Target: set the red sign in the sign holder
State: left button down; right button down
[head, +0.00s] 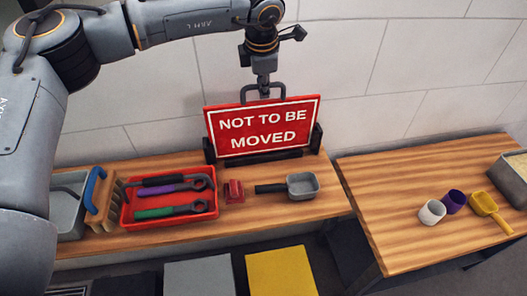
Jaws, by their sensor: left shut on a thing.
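The red sign (263,129), lettered "NOT TO BE MOVED", is upright at the back of the left wooden bench. The black sign holder (318,138) shows at its lower corners and along its bottom edge. The sign appears to be between the holder's side posts, but I cannot tell whether it is fully seated. My left gripper (263,92) is above the sign, shut on the dark handle at its top edge. My right gripper is not in view.
On the left bench (330,207) are a red tray (127,218) with wrenches, a brush (104,205), a grey bin (70,230), a small red block (233,191) and a grey scoop (302,186).

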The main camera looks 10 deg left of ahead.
pick_arm(q)
jog(key=shift+r+p, duration=2.55)
jog(key=shift+r, duration=2.65)
